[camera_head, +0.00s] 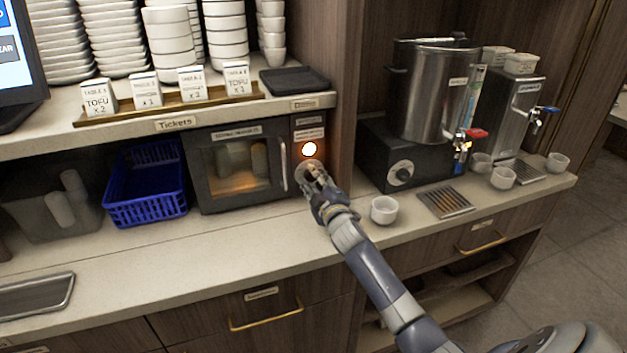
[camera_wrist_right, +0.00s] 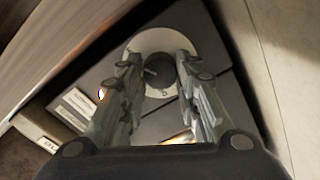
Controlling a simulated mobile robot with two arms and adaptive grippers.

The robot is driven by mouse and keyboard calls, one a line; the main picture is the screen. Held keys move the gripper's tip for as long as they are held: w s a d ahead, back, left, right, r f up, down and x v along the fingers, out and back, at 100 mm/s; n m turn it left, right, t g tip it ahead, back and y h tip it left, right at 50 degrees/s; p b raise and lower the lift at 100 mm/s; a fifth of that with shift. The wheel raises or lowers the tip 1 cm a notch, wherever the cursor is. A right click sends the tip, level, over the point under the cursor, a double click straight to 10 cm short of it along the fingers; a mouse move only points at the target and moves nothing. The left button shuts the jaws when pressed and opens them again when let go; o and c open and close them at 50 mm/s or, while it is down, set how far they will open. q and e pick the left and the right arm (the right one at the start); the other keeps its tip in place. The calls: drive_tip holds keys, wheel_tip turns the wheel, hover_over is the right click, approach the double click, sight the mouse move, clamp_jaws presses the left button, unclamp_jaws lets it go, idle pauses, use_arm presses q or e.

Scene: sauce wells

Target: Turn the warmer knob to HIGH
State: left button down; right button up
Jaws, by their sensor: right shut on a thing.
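The warmer (camera_head: 237,165) is a dark box with a lit window under the shelf. Its right-hand panel has a glowing orange lamp (camera_head: 309,149) above the knob's pale round dial (camera_head: 301,170). My right gripper (camera_head: 314,176) reaches up to this panel and covers most of the knob in the head view. In the right wrist view, the dark knob (camera_wrist_right: 160,70) sits on the pale dial between the fingers of my right gripper (camera_wrist_right: 162,78), which is shut on it. The dial's marks are too small or hidden to read the setting. My left gripper is not in view.
A white cup (camera_head: 384,210) stands on the counter just right of my right gripper. A blue basket (camera_head: 147,190) is left of the warmer. A steel urn (camera_head: 432,95) on a black base with its own knob (camera_head: 401,173) stands to the right. The front counter is mostly clear.

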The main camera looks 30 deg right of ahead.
idle(0.3)
drive_tip(key=o, duration=1.1)
drive_tip(key=shift+c, duration=0.2)
drive_tip(key=shift+s, duration=0.1)
drive_tip(key=v, duration=1.1)
drive_tip(key=shift+s, duration=0.35)
drive_tip(key=shift+f, duration=0.1)
